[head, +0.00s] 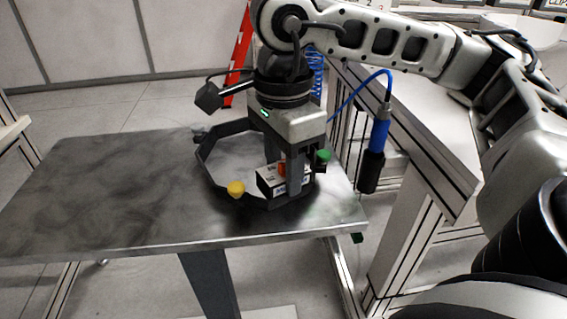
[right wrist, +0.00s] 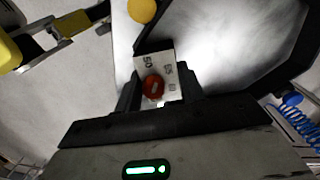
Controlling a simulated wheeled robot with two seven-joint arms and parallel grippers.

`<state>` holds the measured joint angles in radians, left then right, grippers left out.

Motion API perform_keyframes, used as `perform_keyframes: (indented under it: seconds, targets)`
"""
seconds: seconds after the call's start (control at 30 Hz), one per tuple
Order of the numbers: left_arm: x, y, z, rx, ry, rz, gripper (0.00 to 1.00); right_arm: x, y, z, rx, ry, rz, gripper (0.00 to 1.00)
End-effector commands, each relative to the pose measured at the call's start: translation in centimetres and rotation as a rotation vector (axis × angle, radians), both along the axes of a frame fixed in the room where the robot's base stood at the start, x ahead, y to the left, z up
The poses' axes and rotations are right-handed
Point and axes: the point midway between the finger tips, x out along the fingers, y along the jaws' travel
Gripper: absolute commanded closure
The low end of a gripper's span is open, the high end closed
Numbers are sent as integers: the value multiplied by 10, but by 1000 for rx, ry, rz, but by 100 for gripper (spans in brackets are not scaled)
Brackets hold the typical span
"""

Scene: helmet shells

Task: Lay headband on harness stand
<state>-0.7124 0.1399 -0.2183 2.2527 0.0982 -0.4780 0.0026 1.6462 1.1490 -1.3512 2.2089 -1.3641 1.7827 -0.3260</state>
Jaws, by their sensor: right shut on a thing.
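The headband (head: 207,170) appears to be the black many-sided band over the grey table top; it also shows in the right wrist view (right wrist: 277,72). A white block (head: 268,185) with dark print and a red knob sits at its near right side, with a yellow knob (head: 236,188) to its left and a green one (head: 323,156) to its right. My right gripper (head: 297,188) points down and is shut on the white block, seen between the fingers in the right wrist view (right wrist: 147,70). I cannot tell whether the band touches the table. I cannot identify a harness stand. My left gripper is out of view.
The grey table top (head: 90,190) is bare to the left of the band. A blue-and-black tool (head: 378,140) hangs on a blue cable beside a metal frame (head: 430,160) just right of the table. A red ladder-like thing (head: 239,55) stands behind.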

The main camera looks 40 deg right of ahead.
Motion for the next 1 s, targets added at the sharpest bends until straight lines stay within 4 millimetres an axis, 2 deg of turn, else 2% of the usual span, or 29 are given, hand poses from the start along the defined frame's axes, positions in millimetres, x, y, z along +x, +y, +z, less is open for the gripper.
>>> perform_keyframes:
  seconds: [0.27,0.3,0.37,0.63,0.77,0.87,1.0]
  targets:
    - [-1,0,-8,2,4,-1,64,0,0,-5,0,0,0,85]
    - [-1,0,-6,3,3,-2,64,0,0,-3,0,0,0,52]
    - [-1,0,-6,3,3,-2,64,0,0,-3,-1,1,0,39]
    - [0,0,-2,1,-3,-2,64,0,0,-2,-1,0,0,39]
    - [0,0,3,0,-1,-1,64,0,0,5,0,-1,0,39]
    - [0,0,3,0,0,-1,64,1,0,21,1,-3,0,39]
    - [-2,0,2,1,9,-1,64,1,0,53,2,-3,1,39]
